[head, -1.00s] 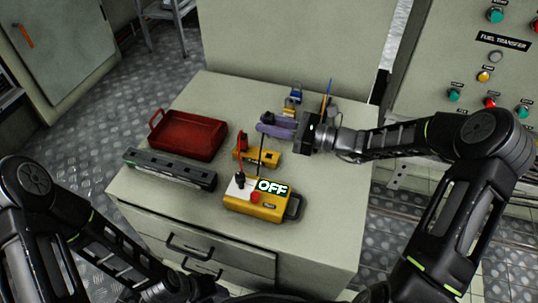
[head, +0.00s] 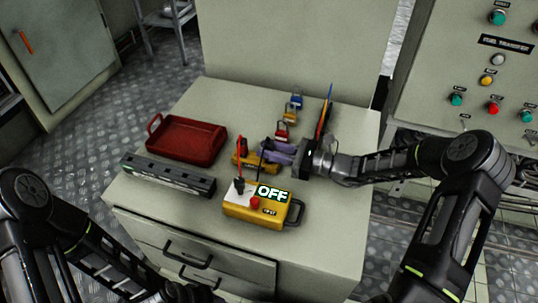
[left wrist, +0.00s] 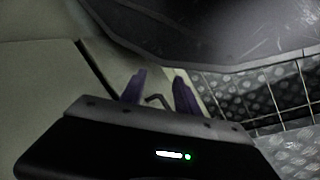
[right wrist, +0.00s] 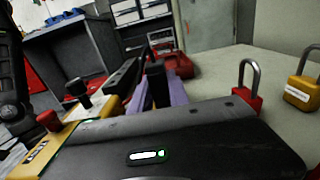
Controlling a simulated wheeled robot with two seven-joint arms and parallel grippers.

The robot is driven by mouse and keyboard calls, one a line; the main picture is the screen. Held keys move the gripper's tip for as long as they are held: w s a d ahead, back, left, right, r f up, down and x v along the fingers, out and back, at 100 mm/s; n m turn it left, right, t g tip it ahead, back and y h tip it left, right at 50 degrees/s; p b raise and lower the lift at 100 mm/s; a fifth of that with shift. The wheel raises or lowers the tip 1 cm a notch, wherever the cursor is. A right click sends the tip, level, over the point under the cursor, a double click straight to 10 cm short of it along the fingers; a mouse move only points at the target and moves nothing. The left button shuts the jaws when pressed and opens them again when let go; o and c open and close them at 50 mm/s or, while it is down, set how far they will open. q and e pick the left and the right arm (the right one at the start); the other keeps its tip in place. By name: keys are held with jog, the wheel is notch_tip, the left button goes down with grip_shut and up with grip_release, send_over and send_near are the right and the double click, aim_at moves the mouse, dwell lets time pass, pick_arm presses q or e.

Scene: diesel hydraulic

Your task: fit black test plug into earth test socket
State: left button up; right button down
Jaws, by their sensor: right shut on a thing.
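My right gripper (head: 268,153) has purple fingers and is over the right end of a yellow block (head: 242,160). In the right wrist view its fingers (right wrist: 158,92) are shut on a black upright piece (right wrist: 156,76), which looks like the black test plug. In the head view the fingers partly hide it. A thin black rod or lead (head: 261,158) shows at the fingertips and a red one (head: 240,156) stands to the left. The earth test socket cannot be told apart. My left gripper (left wrist: 160,92) is open and empty in its wrist view.
A yellow tester (head: 240,210) reading OFF stands in front, with a red knob and a black knob. A long dark strip (head: 168,176) and a red tray (head: 186,138) lie left. Padlocks, including a red one (head: 282,130), stand behind. The table's right front is clear.

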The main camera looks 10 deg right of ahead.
jog(key=shift+f, duration=0.7)
jog(key=shift+f, duration=0.2)
jog(key=c, duration=1.3)
grip_release()
jog(key=shift+o, duration=0.2)
jog(key=shift+f+b, duration=0.1)
jog(key=shift+b, duration=0.2)
jog(key=shift+s+d, duration=0.1)
jog(key=shift+d, duration=0.05)
jog(key=p+v, duration=0.2)
jog(key=v, duration=0.4)
jog(key=shift+d, duration=0.2)
jog(key=shift+s+d, duration=0.35)
jog(key=shift+d, duration=0.05)
